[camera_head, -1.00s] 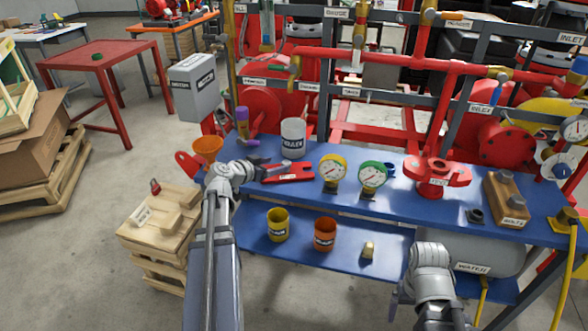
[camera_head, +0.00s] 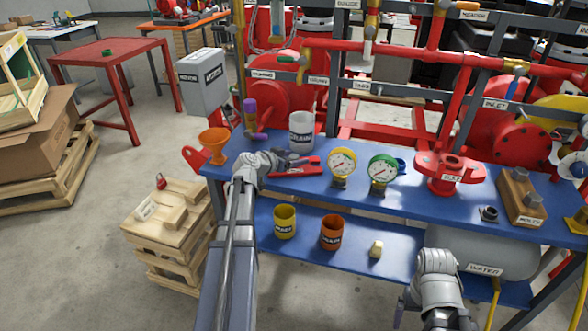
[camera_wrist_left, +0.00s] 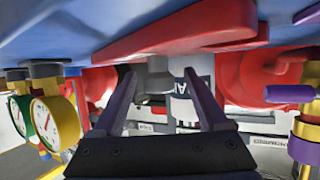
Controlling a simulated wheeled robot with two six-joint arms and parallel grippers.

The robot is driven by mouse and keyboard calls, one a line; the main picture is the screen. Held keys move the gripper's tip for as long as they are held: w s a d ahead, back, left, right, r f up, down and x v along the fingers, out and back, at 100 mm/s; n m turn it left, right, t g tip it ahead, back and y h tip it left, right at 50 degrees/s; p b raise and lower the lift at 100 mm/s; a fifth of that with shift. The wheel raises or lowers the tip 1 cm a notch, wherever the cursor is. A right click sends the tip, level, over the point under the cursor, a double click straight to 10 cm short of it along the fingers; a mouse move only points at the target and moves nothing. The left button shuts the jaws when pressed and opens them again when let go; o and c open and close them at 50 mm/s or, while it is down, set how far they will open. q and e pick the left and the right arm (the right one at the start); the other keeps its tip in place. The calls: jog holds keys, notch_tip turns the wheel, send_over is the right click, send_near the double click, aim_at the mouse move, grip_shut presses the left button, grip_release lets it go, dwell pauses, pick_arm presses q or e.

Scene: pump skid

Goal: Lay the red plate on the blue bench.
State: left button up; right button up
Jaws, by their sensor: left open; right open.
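A red plate (camera_head: 297,171) lies on the blue bench (camera_head: 400,206), in front of the white can, in the head view. In the left wrist view the picture is upside down, and the plate (camera_wrist_left: 175,30) shows along the bench top. My left gripper (camera_head: 287,159) is at the plate's left part, over the bench; its wrist hides some of the plate. Its two purple fingers (camera_wrist_left: 160,82) are apart with nothing between them, beside the plate. My right gripper (camera_head: 402,310) is open, low in front of the bench, and mostly hidden by its own wrist.
An orange funnel (camera_head: 214,145), a white can (camera_head: 301,131), a yellow gauge (camera_head: 342,163) and a green gauge (camera_head: 382,171) stand around the plate. A red flange (camera_head: 450,170) is to the right. A yellow cup (camera_head: 285,221) and an orange cup (camera_head: 331,233) stand on the lower shelf.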

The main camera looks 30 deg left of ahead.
pick_arm(q)
jog(key=shift+c, duration=0.2)
grip_shut()
dwell(0.3)
dwell(0.8)
